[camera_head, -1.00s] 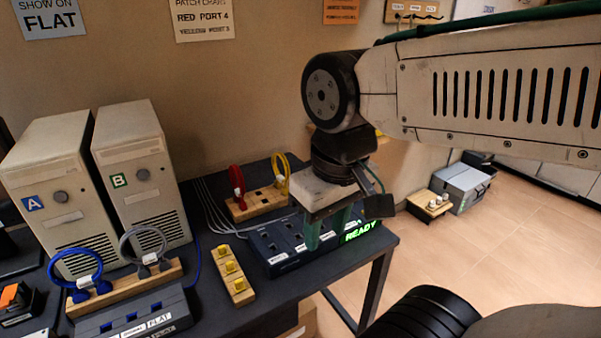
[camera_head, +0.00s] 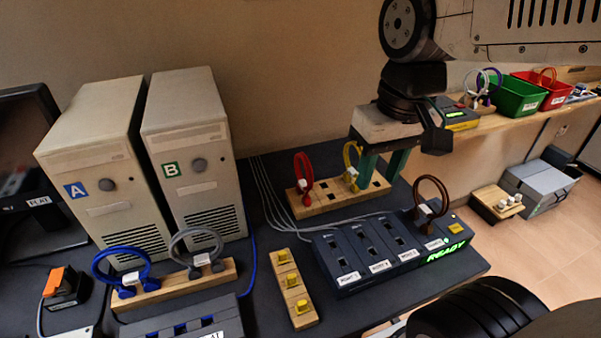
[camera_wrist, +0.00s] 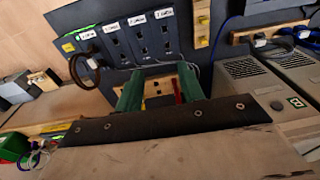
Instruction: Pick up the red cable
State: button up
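The red cable (camera_head: 303,172) is a loop standing upright in the left end of a wooden block (camera_head: 330,202) at the back of the dark table. A yellow cable (camera_head: 351,167) stands in the same block, right of the red one. My gripper (camera_head: 383,168) points down over the right end of the block, beside the yellow cable and apart from the red cable. Its green fingers are spread with nothing visible between them. In the wrist view, the block and part of the red cable (camera_wrist: 178,92) show between the fingers; the rest is hidden.
A dark port box (camera_head: 375,258) with a brown cable (camera_head: 431,200) and a READY light stands in front of the block. Two computer towers (camera_head: 195,150) stand left. A small block with yellow plugs (camera_head: 293,290) lies front-centre. Thin grey wires run left of the red cable.

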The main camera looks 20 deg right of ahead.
jog(key=w+f+y, duration=0.1)
jog(key=w, duration=1.4)
jog(key=g, duration=0.1)
send_over(303, 154)
jog(key=d, duration=0.2)
notch_tip(303, 154, down, 7)
jog(key=shift+m+y, duration=0.3)
jog(key=shift+y, duration=0.1)
jog(key=f, duration=0.2)
jog(key=a+f, duration=0.1)
jog(key=f, duration=0.1)
jog(key=a+f, duration=0.1)
jog(key=f, duration=0.2)
grip_shut()
